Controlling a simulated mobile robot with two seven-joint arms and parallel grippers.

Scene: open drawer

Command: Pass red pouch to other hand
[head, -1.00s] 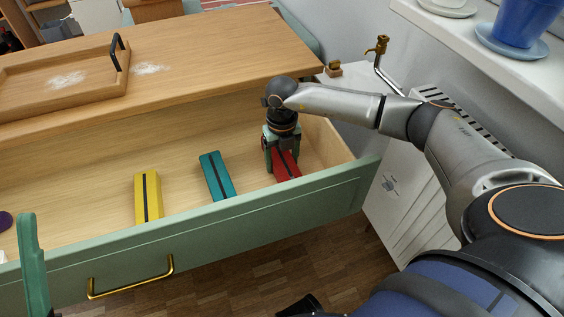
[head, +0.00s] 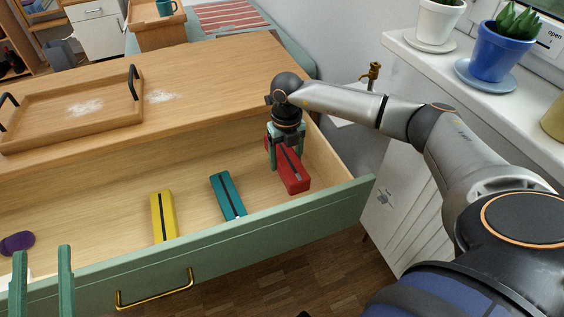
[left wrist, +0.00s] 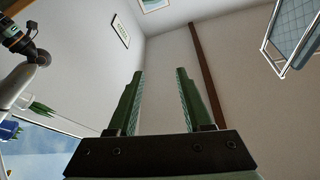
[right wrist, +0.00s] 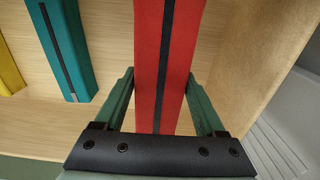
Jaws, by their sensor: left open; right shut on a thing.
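The red pouch (head: 292,172) is a long red block with a dark stripe, at the right end of the open drawer. My right gripper (head: 287,150) is shut on it from above. In the right wrist view the red pouch (right wrist: 166,70) runs between the two green fingers of my right gripper (right wrist: 160,100). Whether its underside touches the drawer floor is hard to tell. My left gripper (head: 42,280) is open and empty at the lower left of the head view, in front of the drawer. In the left wrist view my left gripper (left wrist: 158,100) has parted fingers with nothing between them.
A teal pouch (head: 228,195), a yellow pouch (head: 163,215) and a purple object (head: 17,243) lie in the drawer. The green drawer front (head: 250,238) has a brass handle (head: 155,298). A wooden tray (head: 70,137) stands on the top. A windowsill with pots is at the right.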

